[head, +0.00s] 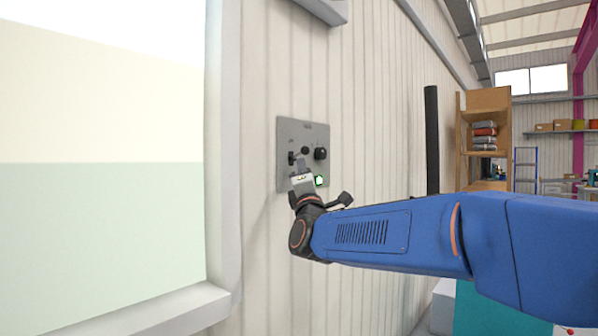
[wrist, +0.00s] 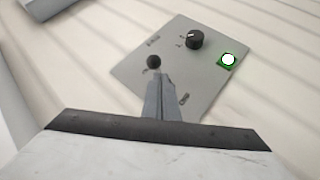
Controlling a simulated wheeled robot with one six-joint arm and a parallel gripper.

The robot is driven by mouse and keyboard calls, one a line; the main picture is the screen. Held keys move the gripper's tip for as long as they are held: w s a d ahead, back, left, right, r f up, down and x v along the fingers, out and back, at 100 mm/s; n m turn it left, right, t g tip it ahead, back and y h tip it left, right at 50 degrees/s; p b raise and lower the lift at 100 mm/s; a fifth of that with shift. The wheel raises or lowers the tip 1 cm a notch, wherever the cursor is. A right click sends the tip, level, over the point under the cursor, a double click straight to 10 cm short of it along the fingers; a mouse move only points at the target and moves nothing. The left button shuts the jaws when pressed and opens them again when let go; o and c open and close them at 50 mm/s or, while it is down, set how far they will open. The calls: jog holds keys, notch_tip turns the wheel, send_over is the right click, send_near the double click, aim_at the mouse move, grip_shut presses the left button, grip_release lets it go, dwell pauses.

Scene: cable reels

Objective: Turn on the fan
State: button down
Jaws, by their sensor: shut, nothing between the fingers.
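A grey control panel (head: 287,130) is mounted on the corrugated wall, and it also fills the middle of the wrist view (wrist: 185,75). It carries a black rotary knob (head: 320,153), seen in the wrist view too (wrist: 195,40). A button with a lit green surround (head: 319,180) is on it (wrist: 228,60). A black ball-tipped lever (wrist: 153,62) shows just beyond my fingertips. My gripper (wrist: 160,76) is shut and empty, its tips at or very near the lever; I cannot tell whether they touch. The panel's lettering is too small to read. No fan is visible.
A window with a white sill (head: 150,318) is left of the panel. A black vertical post (head: 431,140) and wooden shelving (head: 487,100) stand to the right. The wall around the panel (head: 370,130) is clear.

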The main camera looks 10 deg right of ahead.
jog(key=v, duration=1.7)
jog(key=shift+s, duration=0.15)
jog(key=shift+f, duration=0.2)
jog(key=s+f+m+g+y, duration=0.25)
jog(key=f+g, duration=0.25)
jog(key=f, duration=0.4)
jog(key=s+f+m+g+y, duration=0.2)
jog(key=f+m+g+y, duration=0.2)
jog(key=f, duration=0.6)
jog(key=s+d+f+m+g+h, duration=0.1)
jog(key=s+d+f+m+g, duration=0.3)
jog(key=s+f, duration=0.5)
jog(key=s+d+f+m+g+h, duration=0.2)
jog(key=s+d+f+m+g, duration=0.3)
jog(key=s+f+m, duration=0.4)
jog(key=s+g, duration=0.1)
jog(key=s, duration=0.2)
jog(key=shift+s+d+g, duration=0.15)
jog(key=shift+d+g, duration=0.05)
jog(key=shift+g, duration=0.1)
